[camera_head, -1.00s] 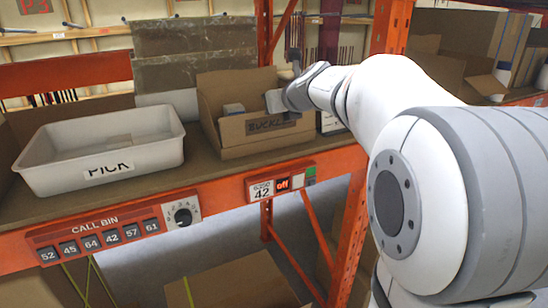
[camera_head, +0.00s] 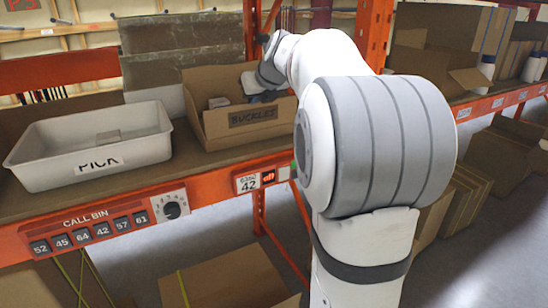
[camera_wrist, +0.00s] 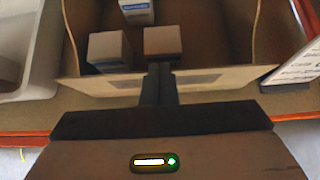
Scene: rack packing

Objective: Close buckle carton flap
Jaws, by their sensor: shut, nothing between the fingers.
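The buckle carton (camera_head: 240,119), a brown box marked BUCKLES, stands on the shelf with its top open. Its back panel stands up. Small boxes show inside it. In the wrist view I look down into the carton (camera_wrist: 103,86); a grey-topped box (camera_wrist: 109,48), a brown-topped box (camera_wrist: 162,40) and a white-and-blue box (camera_wrist: 137,11) are in it. My gripper (camera_wrist: 158,70) is shut and empty, its fingertips over the carton's near edge, close to the brown-topped box. I cannot tell whether they touch the cardboard. In the head view my wrist hides the fingers.
A white-labelled object (camera_wrist: 295,66) is close to the carton's right side. An orange upright (camera_head: 371,35) stands behind my arm. The shelf's front rail (camera_head: 120,205) carries buttons.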

